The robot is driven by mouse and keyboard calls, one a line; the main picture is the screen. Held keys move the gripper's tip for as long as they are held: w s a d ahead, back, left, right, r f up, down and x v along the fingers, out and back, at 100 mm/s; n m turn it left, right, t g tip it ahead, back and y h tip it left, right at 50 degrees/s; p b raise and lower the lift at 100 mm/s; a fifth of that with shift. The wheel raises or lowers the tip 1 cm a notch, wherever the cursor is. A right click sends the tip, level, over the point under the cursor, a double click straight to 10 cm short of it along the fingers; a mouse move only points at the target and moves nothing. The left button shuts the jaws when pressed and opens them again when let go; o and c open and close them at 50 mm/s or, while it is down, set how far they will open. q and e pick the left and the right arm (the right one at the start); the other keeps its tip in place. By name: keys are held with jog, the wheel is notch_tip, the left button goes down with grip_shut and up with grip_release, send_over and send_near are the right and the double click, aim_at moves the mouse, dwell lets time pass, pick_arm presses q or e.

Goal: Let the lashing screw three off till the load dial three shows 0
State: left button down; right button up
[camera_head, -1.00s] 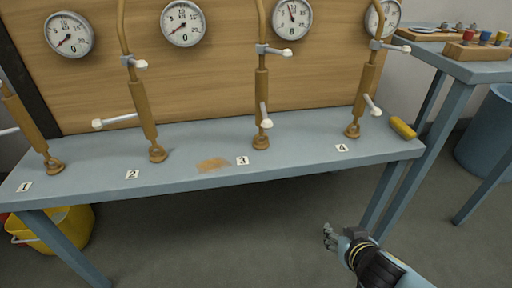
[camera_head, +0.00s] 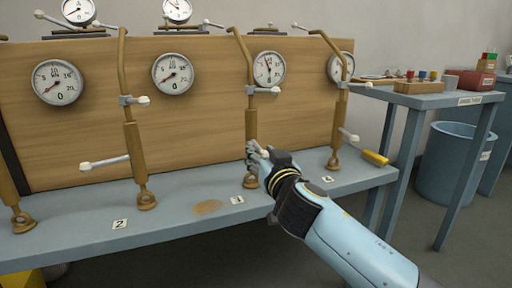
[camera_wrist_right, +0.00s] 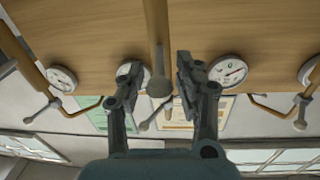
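Lashing screw three (camera_head: 251,125) is a brass turnbuckle standing on the bench behind tag 3 (camera_head: 237,200). Load dial three (camera_head: 269,69) is above it on the wooden board; its needle points nearly straight up, away from the 0 at the bottom. My right gripper (camera_head: 256,152) is at the lower part of screw three and hides its lever in the head view. In the right wrist view the two fingers (camera_wrist_right: 160,72) are apart, with a round lever knob (camera_wrist_right: 159,87) between them and gaps visible on both sides. My left gripper is not in view.
Screw two (camera_head: 136,150) with its pale lever (camera_head: 105,163) stands to the left, screw four (camera_head: 338,125) to the right. A yellow block (camera_head: 375,158) lies at the bench's right end. A side table (camera_head: 440,101) and blue bin (camera_head: 458,170) stand farther right.

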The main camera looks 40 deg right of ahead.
aim_at(257, 144)
jog(key=x, duration=0.4)
jog(key=shift+w, duration=0.15)
grip_shut()
